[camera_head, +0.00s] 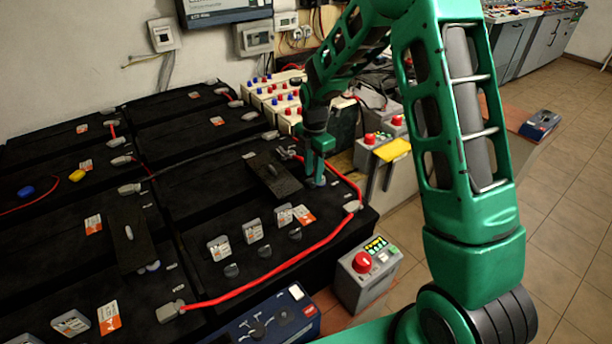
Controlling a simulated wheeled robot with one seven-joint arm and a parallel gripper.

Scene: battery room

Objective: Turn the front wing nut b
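My green gripper (316,182) points down at the right rear of the front-right black battery (200,190), close to its top. Its fingertips are small and dark here, so I cannot tell whether they are open or shut, or touching anything. A flat black plate (274,177) lies just left of my gripper on the battery. Small metal terminal parts (285,153) sit behind that plate. No wing nut can be made out clearly; one at my fingertips would be hidden by the gripper.
A red cable (270,272) arcs across the battery front between terminal lugs (170,311) and (351,206). A grey box with a red button (366,274) and a blue device (270,318) stand in front. Other black batteries (60,135) fill the left.

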